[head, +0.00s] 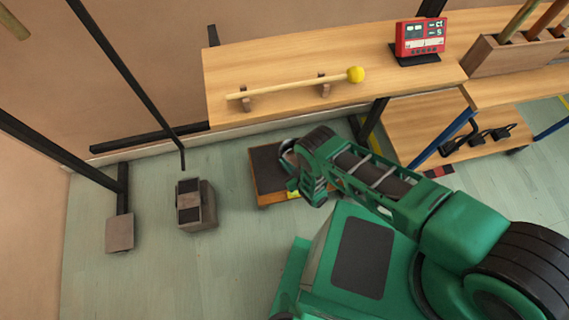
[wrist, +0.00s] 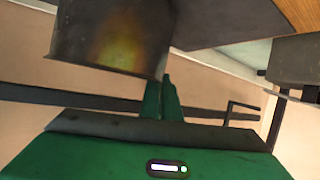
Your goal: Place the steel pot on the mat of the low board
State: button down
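The steel pot (wrist: 110,38), dark grey with a yellowish patch, fills the upper left of the wrist view. In the head view only a curved grey edge of it (head: 286,151) shows beside my arm. My gripper (wrist: 160,88) has its green fingers close together at the pot's edge and appears shut on its wall. The low board (head: 272,200) is wooden with a dark mat (head: 264,165) on top; the pot is over or on the mat's right part. My arm hides the right side of both. I cannot tell whether the pot touches the mat.
A grey box with dark pads (head: 196,208) stands left of the board. A wooden bench (head: 235,75) behind carries a yellow-headed mallet (head: 355,74) and a red device (head: 420,38). A dark stand (head: 120,232) is at left. Floor between box and board is clear.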

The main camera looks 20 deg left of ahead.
jog(key=shift+f, duration=0.4)
jog(key=c, duration=2)
grip_release()
jog(key=shift+f, duration=0.1)
jog(key=v, duration=1.2)
jog(key=shift+s, duration=0.1)
